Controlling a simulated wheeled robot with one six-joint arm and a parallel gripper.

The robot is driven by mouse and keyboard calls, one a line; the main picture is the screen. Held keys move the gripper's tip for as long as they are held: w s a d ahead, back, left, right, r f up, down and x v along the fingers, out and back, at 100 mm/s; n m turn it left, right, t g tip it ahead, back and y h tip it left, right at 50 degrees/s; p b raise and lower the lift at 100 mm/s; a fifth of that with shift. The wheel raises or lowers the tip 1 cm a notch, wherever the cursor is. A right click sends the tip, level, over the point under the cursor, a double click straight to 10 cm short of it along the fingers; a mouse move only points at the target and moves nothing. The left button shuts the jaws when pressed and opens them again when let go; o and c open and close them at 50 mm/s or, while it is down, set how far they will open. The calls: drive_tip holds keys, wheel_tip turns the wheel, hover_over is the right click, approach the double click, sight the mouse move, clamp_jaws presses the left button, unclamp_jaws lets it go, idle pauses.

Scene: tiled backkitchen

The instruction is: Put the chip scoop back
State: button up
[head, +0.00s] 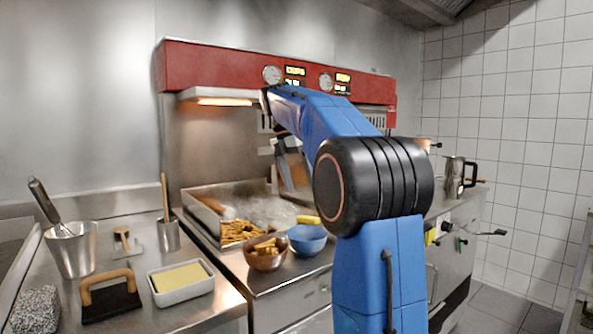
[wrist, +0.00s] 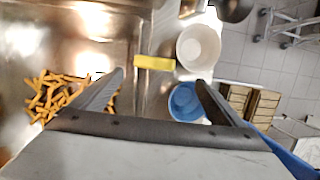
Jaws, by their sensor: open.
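I cannot make out the chip scoop for certain in either view. A yellow elongated piece (head: 308,219) lies by the right edge of the chip tray (head: 200,212); it also shows in the wrist view (wrist: 154,62). I cannot tell whether it is a scoop handle. Chips (head: 240,231) lie in the tray, and in the wrist view they are to the left (wrist: 50,100). My gripper (wrist: 159,77) is open and empty above the tray's right edge, with the yellow piece just beyond its fingertips. In the head view my arm hides part of this area.
A white container (wrist: 198,47) shows in the wrist view. The left counter holds a butter dish (head: 180,285), a wooden-handled tool (head: 123,242), a steel pot (head: 168,236) and a bucket (head: 73,252).

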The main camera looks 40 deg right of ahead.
drive_tip(key=shift+v, duration=2.55)
